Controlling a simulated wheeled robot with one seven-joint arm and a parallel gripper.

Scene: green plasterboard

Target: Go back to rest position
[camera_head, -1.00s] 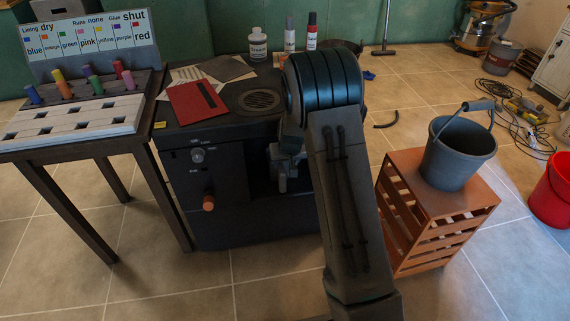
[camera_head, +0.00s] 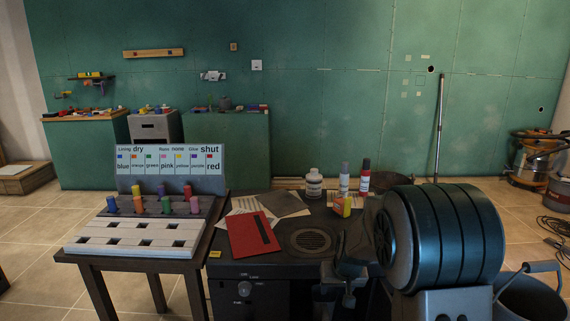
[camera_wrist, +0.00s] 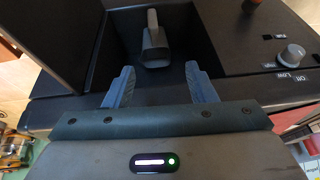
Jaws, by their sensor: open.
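My gripper shows in the wrist view (camera_wrist: 155,88) with its two blue-grey fingers spread apart and nothing between them. Beyond the fingers is a dark recess in the black machine, with a grey handle-like part (camera_wrist: 155,45) standing in it. In the head view my arm rises at the right front and hides part of the machine's right side. My gripper (camera_head: 346,280) is partly seen there, low in front of the black machine (camera_head: 275,262). A knob (camera_wrist: 291,55) sits on the panel at the right of the wrist view.
A dark table (camera_head: 158,272) at left bears a sign (camera_head: 170,168) and a rack of coloured pegs (camera_head: 135,243). A red folder (camera_head: 252,233), bottles (camera_head: 314,184) and a round grille (camera_head: 309,240) are on the machine top. A grey bucket (camera_head: 530,297) stands at right.

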